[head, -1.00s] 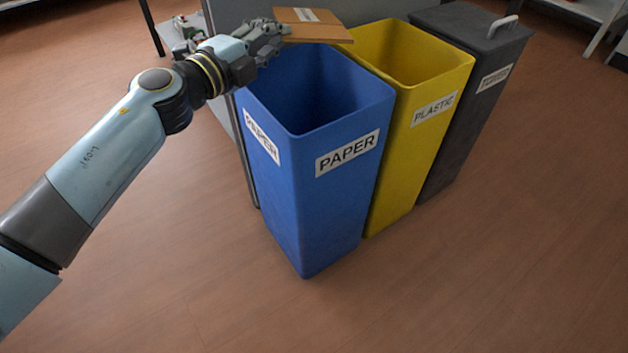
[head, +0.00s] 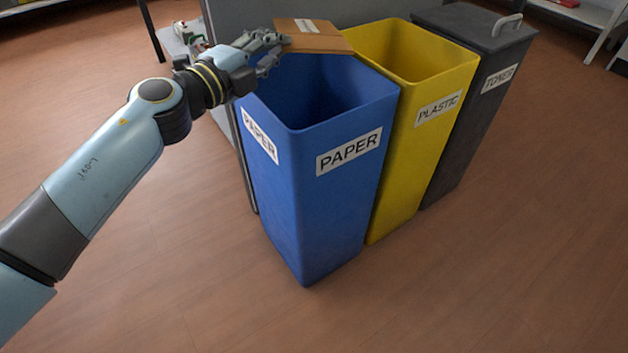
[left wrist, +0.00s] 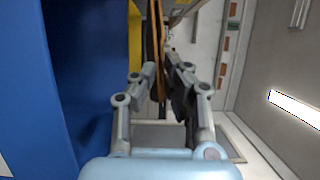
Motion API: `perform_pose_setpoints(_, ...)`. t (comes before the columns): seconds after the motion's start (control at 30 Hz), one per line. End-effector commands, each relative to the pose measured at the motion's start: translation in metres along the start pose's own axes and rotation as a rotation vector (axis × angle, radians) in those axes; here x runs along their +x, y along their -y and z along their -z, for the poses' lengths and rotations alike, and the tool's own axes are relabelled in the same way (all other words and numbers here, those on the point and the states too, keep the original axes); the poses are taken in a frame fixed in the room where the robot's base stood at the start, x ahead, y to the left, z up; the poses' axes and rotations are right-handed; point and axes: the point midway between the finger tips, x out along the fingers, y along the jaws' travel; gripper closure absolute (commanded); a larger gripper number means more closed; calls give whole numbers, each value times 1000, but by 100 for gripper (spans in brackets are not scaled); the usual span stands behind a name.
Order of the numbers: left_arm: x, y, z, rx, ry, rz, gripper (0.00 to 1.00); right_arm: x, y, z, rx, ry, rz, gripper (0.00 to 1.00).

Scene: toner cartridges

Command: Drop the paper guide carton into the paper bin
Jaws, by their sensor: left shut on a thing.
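The paper guide carton (head: 313,37) is a flat brown cardboard piece with a white label. It is held above the back edge of the blue paper bin (head: 335,215), which is open at the top and labelled PAPER. My left gripper (head: 277,45) is shut on the carton's left end, over the bin's back left corner. In the left wrist view the carton (left wrist: 157,50) shows edge-on between the fingers, with the blue bin (left wrist: 70,90) to the left. My right gripper is not in view.
A yellow bin (head: 418,135) labelled PLASTIC stands open right beside the blue one. A dark grey bin (head: 470,130) labelled TONER with a handled lid is beyond it. A grey panel (head: 245,18) stands behind the bins. The wooden floor (head: 480,280) in front is clear.

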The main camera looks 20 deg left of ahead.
Motion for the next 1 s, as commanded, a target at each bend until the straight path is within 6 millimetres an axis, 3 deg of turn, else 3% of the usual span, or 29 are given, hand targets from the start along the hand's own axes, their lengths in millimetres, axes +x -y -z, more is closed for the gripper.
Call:
perform_pose_setpoints(0.07, 0, 0, 0, 0, 0, 1, 100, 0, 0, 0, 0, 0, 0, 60)
perform_pose_setpoints(0.1, 0, 0, 0, 0, 0, 1, 89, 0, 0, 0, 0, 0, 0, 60)
perform_pose_setpoints(0.3, 0, 0, 0, 0, 0, 0, 64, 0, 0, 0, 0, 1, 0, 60)
perform_pose_setpoints(0.67, -7, -1, 0, 0, 0, -1, 64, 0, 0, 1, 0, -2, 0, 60)
perform_pose_setpoints(1.0, -77, -1, 0, -1, -2, -3, 64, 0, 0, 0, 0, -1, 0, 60)
